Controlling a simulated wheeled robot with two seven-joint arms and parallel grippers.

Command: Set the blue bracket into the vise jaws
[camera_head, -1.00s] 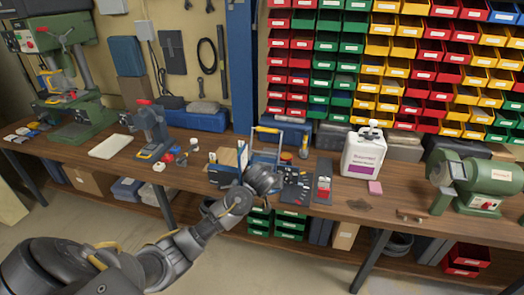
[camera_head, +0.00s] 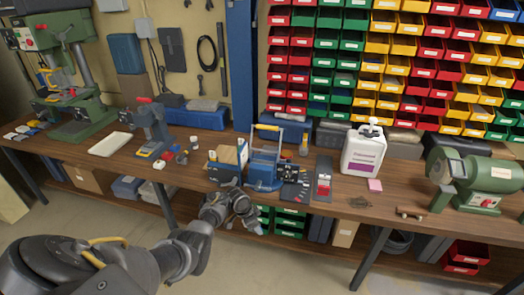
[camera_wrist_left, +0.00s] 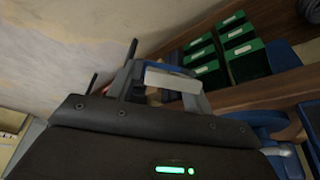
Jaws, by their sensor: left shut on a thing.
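My left gripper (camera_head: 240,208) is in front of the workbench's front edge, below and left of a blue vise-like body (camera_head: 264,174). In the left wrist view its fingers (camera_wrist_left: 168,84) are shut on a small piece. A blue strip (camera_wrist_left: 166,69) and a pale block (camera_wrist_left: 172,80) show between the fingers; the blue strip appears to be the blue bracket, mostly hidden. The blue vise body also shows at the right of the left wrist view (camera_wrist_left: 252,118), apart from the fingers. I cannot make out its jaws. My right gripper is not in view.
Green bins (camera_head: 290,222) sit under the bench.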

